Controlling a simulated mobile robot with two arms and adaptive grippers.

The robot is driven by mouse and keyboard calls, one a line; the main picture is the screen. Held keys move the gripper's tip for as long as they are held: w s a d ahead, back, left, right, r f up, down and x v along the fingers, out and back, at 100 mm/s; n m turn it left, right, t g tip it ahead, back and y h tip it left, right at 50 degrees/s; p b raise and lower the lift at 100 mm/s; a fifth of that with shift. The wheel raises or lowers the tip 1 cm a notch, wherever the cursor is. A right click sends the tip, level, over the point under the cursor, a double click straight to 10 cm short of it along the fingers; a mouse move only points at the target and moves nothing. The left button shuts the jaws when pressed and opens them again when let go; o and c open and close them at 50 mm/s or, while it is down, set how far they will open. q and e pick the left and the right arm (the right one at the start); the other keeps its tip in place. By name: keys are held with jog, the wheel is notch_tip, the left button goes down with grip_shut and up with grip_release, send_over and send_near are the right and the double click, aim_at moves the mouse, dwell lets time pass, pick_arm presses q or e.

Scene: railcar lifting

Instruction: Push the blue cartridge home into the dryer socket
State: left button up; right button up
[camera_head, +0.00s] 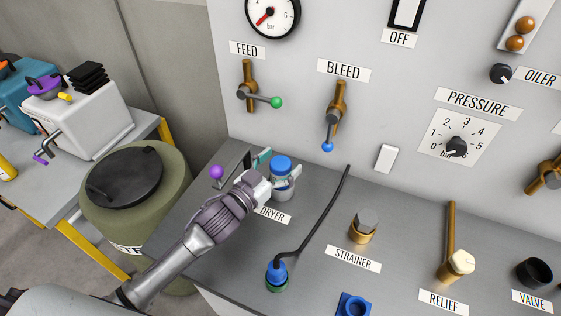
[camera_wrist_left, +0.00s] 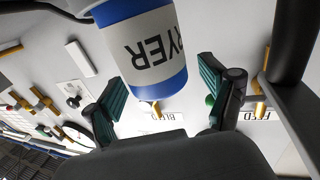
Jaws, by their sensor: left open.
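The blue cartridge (camera_head: 281,163) stands upright on the grey bench top behind the DRYER label (camera_head: 272,215). In the left wrist view the cartridge (camera_wrist_left: 145,48) appears upside down, white with DRYER lettering and blue ends. My left gripper (camera_head: 279,172) is open, its fingers on either side of the cartridge. The wrist view shows its teal-padded fingers (camera_wrist_left: 161,78) spread wide, with the cartridge between and beyond them. My right gripper is not in view.
A purple-knobbed lever (camera_head: 217,173) stands close left of the gripper. A black hose (camera_head: 322,222) runs to a blue fitting at right. The strainer (camera_head: 363,227) is farther right. The FEED (camera_head: 248,90) and BLEED (camera_head: 336,105) valves project from the panel behind.

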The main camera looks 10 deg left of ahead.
pick_arm(q)
jog(key=shift+s+f, duration=0.1)
jog(key=v, duration=0.7)
jog(key=shift+s+a, duration=0.15)
dwell(0.4)
